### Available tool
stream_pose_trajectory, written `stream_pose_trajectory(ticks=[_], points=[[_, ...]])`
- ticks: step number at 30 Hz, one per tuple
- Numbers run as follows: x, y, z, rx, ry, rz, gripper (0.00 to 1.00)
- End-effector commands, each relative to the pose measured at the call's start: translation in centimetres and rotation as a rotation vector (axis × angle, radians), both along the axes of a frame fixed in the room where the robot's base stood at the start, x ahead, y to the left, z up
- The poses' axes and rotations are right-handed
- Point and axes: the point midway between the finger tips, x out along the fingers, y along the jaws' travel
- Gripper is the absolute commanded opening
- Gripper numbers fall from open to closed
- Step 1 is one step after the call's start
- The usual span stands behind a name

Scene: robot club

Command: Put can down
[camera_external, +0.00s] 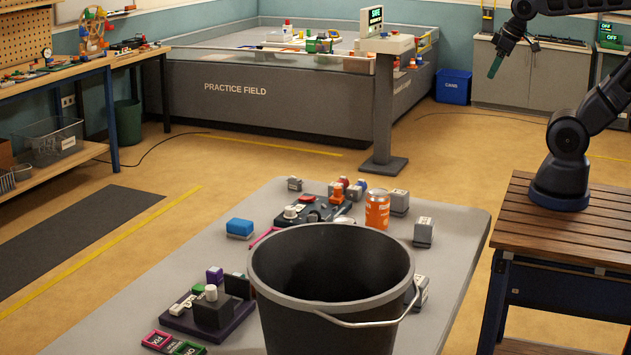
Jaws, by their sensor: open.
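An orange can (377,211) stands upright on the grey table (455,228), just behind the right side of a large dark bucket. My gripper (495,66) is at the upper right, raised well above and away from the can, with its fingers pointing down. It is open and holds nothing that I can see. Its fingertips are small in this view.
The dark bucket (331,270) with a wire handle fills the table's front and hides part of it. Several small blocks and devices lie around, including a blue block (240,227) and a grey block (423,231). A wooden slatted stand (560,235) is at the right.

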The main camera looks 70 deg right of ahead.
Motion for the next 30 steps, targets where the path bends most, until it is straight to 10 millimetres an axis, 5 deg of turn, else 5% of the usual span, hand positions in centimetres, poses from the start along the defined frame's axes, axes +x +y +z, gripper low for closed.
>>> stream_pose_trajectory(ticks=[17, 30], points=[[9.0, 1.6, -5.1, -0.552, 0.184, 0.605, 0.85], [16.6, 9.0, -10.5, -0.990, 0.260, 1.230, 0.85]])
